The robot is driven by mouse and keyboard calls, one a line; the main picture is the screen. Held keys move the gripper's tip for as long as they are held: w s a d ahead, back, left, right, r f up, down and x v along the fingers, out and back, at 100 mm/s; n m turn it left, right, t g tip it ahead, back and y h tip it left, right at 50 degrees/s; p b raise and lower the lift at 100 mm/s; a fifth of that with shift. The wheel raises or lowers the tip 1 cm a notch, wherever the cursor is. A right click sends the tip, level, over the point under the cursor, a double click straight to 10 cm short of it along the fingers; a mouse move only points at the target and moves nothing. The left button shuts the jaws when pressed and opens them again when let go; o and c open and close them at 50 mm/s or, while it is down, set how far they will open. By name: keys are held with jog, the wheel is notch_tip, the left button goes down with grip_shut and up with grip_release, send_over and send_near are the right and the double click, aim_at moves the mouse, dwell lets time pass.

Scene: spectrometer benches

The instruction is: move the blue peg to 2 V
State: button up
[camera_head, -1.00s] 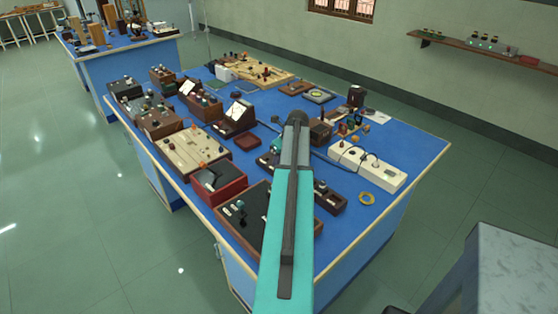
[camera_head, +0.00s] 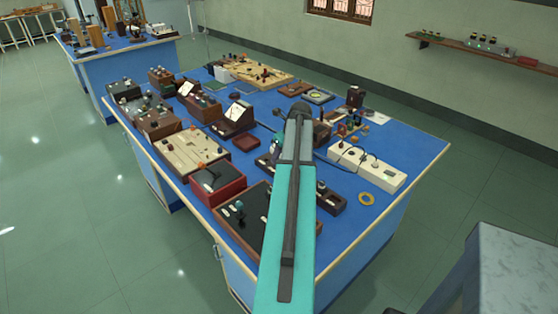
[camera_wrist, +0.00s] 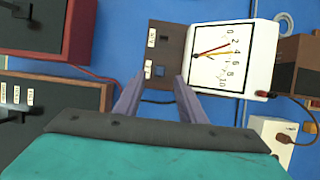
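In the wrist view a dark brown block (camera_wrist: 171,55) joins a white dial meter (camera_wrist: 222,60) with red and yellow needles. A small blue peg (camera_wrist: 159,71) sits on this block beside a white label (camera_wrist: 148,69). A dark empty-looking socket (camera_wrist: 164,41) lies farther along, by another label (camera_wrist: 152,37); the label text is too small to read surely. My gripper (camera_wrist: 157,82) is open, its two grey fingers spread, with the peg between and just beyond the tips. I see nothing held.
The blue bench (camera_head: 400,143) is crowded with instruments. In the wrist view a red-sided box (camera_wrist: 80,28) and a dark panel (camera_wrist: 55,95) lie left; a brown box (camera_wrist: 298,65) and a white unit (camera_wrist: 272,135) lie right. Cables run near the meter.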

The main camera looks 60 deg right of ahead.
jog(key=b+v, duration=0.1)
jog(key=v, duration=0.9)
jog(key=shift+b, duration=0.35)
jog(key=shift+f, duration=0.1)
dwell(0.5)
